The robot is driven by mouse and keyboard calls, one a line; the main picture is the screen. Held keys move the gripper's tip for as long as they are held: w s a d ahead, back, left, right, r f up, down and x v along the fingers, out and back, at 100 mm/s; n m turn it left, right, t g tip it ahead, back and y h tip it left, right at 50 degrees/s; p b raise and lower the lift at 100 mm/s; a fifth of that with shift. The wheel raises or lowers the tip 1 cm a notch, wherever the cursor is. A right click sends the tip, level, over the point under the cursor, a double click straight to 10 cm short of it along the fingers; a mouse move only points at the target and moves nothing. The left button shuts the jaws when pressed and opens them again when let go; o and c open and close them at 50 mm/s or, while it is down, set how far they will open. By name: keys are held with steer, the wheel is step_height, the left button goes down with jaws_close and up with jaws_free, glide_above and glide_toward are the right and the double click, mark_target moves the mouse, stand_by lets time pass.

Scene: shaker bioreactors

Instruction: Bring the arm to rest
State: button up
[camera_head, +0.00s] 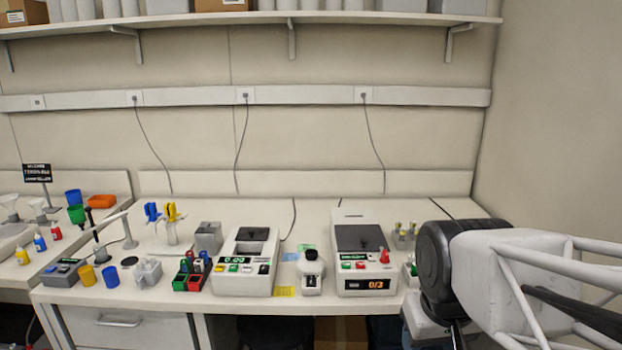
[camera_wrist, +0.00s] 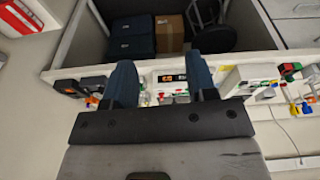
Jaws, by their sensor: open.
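My gripper (camera_wrist: 161,82) shows in the wrist view as two dark blue fingers set wide apart on a black bar. It is open, and I see nothing held between the fingers. The bench and its devices appear beyond the fingertips; I cannot tell the exact distance. In the head view my arm fills the lower right, in front of the bench's right end. The gripper's fingers cannot be made out there.
The bench (camera_head: 330,216) carries a device reading 0/3 (camera_head: 365,250), another device (camera_head: 247,262), a small white instrument (camera_head: 311,270) and a coloured tube rack (camera_head: 192,272). Pipettes (camera_head: 165,220) stand further left. A shelf (camera_head: 250,19) runs above. Boxes (camera_wrist: 169,33) sit under the bench.

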steer(key=s, duration=0.1)
steer(key=s+f, duration=0.1)
steer(key=s+d+m, duration=0.1)
steer(key=shift+s+f, duration=0.2)
steer(key=shift+f, duration=0.1)
